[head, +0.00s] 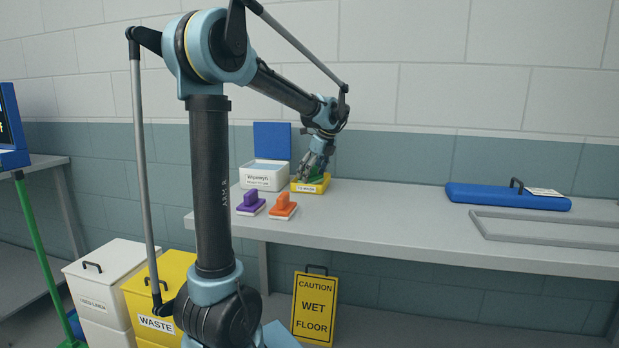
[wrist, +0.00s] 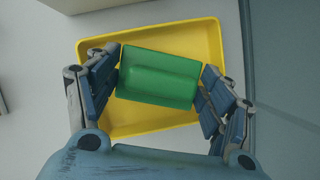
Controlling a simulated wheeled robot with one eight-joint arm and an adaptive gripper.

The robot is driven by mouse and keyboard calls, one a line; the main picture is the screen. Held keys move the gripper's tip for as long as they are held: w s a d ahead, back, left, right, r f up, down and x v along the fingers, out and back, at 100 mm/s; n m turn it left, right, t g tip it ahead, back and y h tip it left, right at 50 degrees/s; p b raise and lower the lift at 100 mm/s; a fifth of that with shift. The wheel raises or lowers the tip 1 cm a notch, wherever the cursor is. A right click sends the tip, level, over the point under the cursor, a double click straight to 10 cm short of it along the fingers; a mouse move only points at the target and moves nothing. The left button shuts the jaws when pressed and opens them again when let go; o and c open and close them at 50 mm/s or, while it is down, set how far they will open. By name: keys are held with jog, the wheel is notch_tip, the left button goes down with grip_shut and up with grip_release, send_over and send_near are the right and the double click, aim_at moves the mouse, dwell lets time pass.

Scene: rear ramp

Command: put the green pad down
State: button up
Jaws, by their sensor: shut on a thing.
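The green pad (wrist: 158,76) is between the two fingers of my gripper (wrist: 160,82) in the wrist view, and both fingers touch its short ends. In the head view my gripper (head: 318,165) is at the yellow tray (head: 310,187) on the bench, and a bit of the green pad (head: 316,176) shows beside the fingers. In the wrist view the yellow tray (wrist: 140,124) lies under the pad and spreads around it. Whether the pad touches the tray floor I cannot tell.
A white box (head: 262,177) with a raised blue lid stands left of the tray. A purple pad (head: 250,202) and an orange pad (head: 283,205) lie in front on the bench (head: 390,210). The bench between is clear.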

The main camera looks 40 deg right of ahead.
jog(key=shift+f, duration=0.45)
jog(key=shift+f, duration=0.1)
jog(key=o, duration=1.2)
jog(key=v, duration=1.2)
jog(key=shift+s, duration=0.1)
